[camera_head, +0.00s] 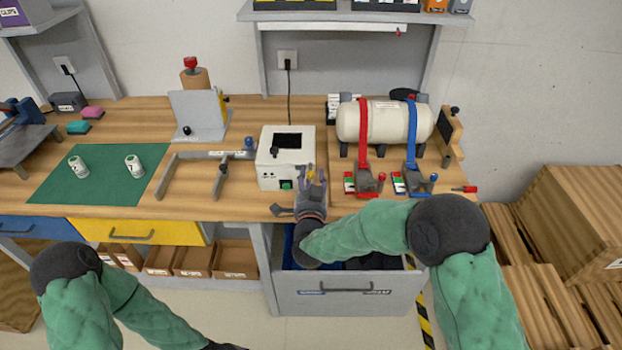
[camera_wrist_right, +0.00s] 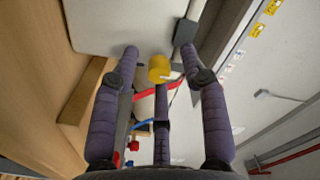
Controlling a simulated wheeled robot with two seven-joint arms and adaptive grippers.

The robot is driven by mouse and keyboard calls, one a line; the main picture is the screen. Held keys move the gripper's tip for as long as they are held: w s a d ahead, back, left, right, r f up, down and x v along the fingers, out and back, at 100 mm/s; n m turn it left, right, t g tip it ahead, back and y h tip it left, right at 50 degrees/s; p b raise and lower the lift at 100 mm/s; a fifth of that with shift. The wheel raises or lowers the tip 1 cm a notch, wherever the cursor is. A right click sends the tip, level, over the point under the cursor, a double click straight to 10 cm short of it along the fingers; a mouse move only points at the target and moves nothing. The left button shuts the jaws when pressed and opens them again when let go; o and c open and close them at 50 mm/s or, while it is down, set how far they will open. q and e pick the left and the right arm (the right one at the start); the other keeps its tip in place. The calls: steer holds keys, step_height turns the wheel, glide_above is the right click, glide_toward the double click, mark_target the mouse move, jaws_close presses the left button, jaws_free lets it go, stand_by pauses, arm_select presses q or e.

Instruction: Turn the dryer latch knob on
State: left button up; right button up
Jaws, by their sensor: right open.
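The dryer looks to be the white box (camera_head: 270,168) with a dark screen and a green button on the bench. It also seems to fill the top of the right wrist view (camera_wrist_right: 125,25). A yellow knob (camera_wrist_right: 159,68) stands out near its edge and shows small in the head view (camera_head: 311,172). My right gripper (camera_head: 312,178) is at the dryer's right front. In the right wrist view its purple-grey fingers (camera_wrist_right: 162,78) are open and spread about the knob, with no clear contact. My left arm runs off the bottom edge; its gripper is out of sight.
A cream tank (camera_head: 385,122) with red and blue straps stands right of the dryer. A metal frame fixture (camera_head: 188,157) and a green mat (camera_head: 105,180) lie to its left. An open grey drawer (camera_head: 345,300) is below my right forearm.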

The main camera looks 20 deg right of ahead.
jaws_close()
steer(key=shift+r, duration=0.1)
steer(key=n+p, duration=0.1)
steer(key=n, duration=0.4)
steer(key=shift+r+p, duration=0.15)
steer(key=shift+p, duration=0.2)
steer(key=n+p, duration=0.1)
steer(key=n, duration=0.4)
steer(key=shift+w+r+p, duration=0.1)
steer(key=shift+p, duration=0.2)
steer(key=shift+n, duration=0.4)
jaws_free()
steer(key=shift+a, duration=0.1)
steer(key=shift+f, duration=0.2)
